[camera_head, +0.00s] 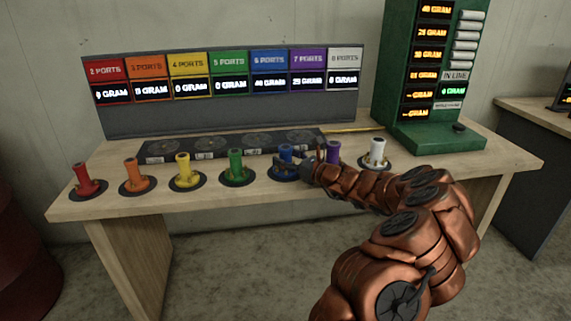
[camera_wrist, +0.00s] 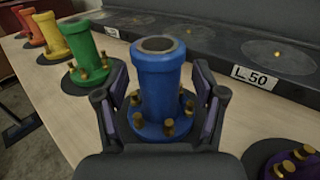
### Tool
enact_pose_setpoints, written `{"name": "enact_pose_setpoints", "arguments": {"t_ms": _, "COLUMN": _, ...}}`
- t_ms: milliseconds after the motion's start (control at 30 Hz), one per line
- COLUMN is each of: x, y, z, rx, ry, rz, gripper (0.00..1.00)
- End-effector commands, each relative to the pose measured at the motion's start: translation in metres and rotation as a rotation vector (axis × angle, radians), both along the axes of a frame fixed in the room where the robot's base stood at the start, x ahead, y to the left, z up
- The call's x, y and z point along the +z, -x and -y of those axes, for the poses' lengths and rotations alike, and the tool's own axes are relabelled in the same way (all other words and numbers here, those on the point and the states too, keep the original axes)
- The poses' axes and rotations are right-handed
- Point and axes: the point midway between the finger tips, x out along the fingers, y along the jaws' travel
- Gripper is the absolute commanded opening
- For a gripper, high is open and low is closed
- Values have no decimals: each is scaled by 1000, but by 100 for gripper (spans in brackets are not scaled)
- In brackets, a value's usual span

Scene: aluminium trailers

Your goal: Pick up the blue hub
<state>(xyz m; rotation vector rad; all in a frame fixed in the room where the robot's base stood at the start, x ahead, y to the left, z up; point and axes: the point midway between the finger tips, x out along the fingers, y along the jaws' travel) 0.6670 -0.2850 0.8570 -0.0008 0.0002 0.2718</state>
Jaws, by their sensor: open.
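The blue hub (camera_head: 284,155) stands upright on a dark round pad on the wooden table, between the green and purple hubs. In the wrist view the blue hub (camera_wrist: 158,85) is a blue cylinder with a flanged base and brass fittings. My gripper (camera_wrist: 165,105) is open, with one finger on each side of the blue hub. I cannot tell whether the fingers touch it. In the head view my gripper (camera_head: 298,160) comes in from the right and partly hides the hub.
The green hub (camera_head: 236,165) stands to the left and the purple hub (camera_head: 333,152) to the right, behind my arm. A white hub (camera_head: 377,151) is further right. A low dark strip (camera_head: 220,146) runs behind the hubs. A display panel (camera_head: 225,118) and a green cabinet (camera_head: 401,105) stand at the back.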

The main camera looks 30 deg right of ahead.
Motion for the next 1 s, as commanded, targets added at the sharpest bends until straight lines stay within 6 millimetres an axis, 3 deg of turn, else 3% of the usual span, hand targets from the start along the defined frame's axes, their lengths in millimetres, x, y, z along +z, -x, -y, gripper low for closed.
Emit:
{"name": "enact_pose_setpoints", "arguments": {"t_ms": 367, "x": 0, "y": -5, "z": -2, "rx": 1, "ry": -1, "rz": 0, "gripper": 68}}
{"name": "enact_pose_setpoints", "arguments": {"t_ms": 1000, "x": 0, "y": -5, "z": -2, "rx": 1, "ry": -1, "rz": 0, "gripper": 1}}
